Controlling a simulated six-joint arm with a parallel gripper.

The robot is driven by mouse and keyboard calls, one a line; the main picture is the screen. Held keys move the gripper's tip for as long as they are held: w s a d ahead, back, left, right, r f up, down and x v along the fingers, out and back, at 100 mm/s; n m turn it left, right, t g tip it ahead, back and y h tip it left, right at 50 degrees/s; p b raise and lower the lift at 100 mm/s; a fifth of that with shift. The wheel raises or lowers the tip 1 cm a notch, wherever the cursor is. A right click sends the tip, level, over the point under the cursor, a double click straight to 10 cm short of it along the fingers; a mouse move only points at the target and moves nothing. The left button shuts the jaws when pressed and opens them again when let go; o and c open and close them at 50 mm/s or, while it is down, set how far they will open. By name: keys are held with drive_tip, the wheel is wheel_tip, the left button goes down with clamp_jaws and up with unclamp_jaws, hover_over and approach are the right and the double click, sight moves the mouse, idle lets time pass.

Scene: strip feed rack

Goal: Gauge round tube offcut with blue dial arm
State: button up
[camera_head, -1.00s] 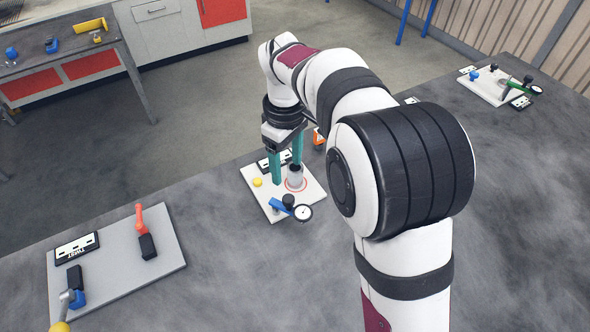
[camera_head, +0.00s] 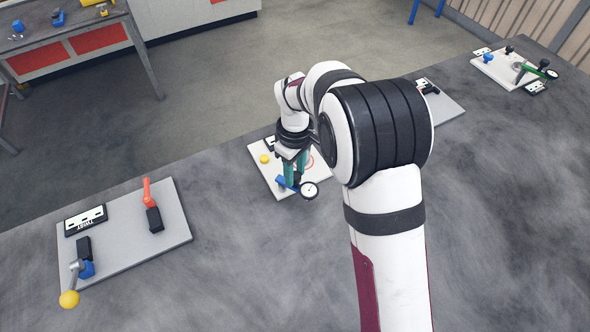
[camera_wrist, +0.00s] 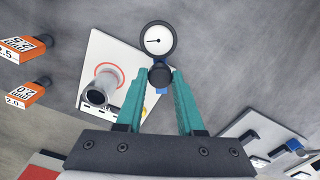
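The round tube offcut (camera_wrist: 97,95) is a grey hollow cylinder standing upright within a red ring on a white board (camera_wrist: 105,58). In the head view my gripper hides the tube. The blue dial arm (camera_head: 283,183) is on the same board. It has a black knob (camera_wrist: 160,75) and a round white dial (camera_wrist: 158,40), which also shows in the head view (camera_head: 309,190). My gripper (camera_wrist: 160,77) is open, its teal fingers pointing down on either side of the black knob. I cannot tell whether they touch it. The tube is beside the left finger in the wrist view.
A yellow button (camera_head: 265,158) is on the board. A grey board with an orange-red lever (camera_head: 147,190) lies left, with a yellow-knobbed crank (camera_head: 69,298). Orange blocks (camera_wrist: 22,97) show in the wrist view. Another board (camera_head: 505,70) lies far right. The front of the table is clear.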

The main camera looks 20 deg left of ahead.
clamp_jaws()
idle(1.0)
